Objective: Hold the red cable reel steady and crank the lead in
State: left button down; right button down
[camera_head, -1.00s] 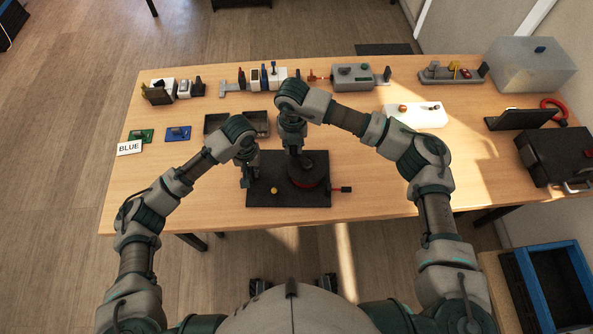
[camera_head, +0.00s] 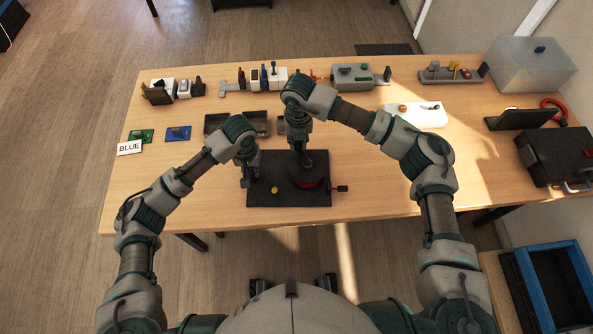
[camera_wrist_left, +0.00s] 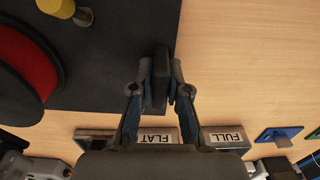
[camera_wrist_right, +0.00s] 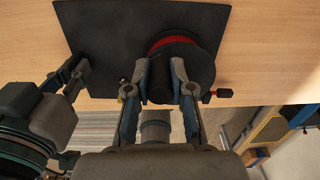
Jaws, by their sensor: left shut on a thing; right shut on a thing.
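The red cable reel (camera_head: 308,181) has dark flanges and sits on the right half of a black base board (camera_head: 262,197). It also shows in the left wrist view (camera_wrist_left: 30,68). My left gripper (camera_head: 246,182) is shut on a dark upright tab at the board's left edge (camera_wrist_left: 160,78). My right gripper (camera_head: 303,160) is shut on the dark crank knob on top of the reel (camera_wrist_right: 160,86). A yellow knob (camera_head: 274,190) stands on the board left of the reel. A red and black lead end (camera_head: 341,188) sticks out past the board's right edge.
Dark trays (camera_head: 219,121) lie behind the board, near labels FLAT (camera_wrist_left: 157,136) and FULL (camera_wrist_left: 225,137). Switches and a grey box (camera_head: 352,76) line the back edge. A black toolbox (camera_head: 558,153) stands at the right. Bare tabletop lies right of the board.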

jog(key=shift+w+d, duration=0.3)
jog(key=shift+d, duration=0.35)
jog(key=shift+d, duration=0.45)
jog(key=c, duration=0.9)
grip_release()
jog(key=shift+c, duration=0.2)
pick_arm(q)
jog(key=c, duration=1.1)
grip_release()
pick_arm(e)
notch_tip(320, 180, up, 12)
pick_arm(q)
jog(key=shift+r, duration=0.1)
pick_arm(e)
jog(key=shift+w+f, duration=0.1)
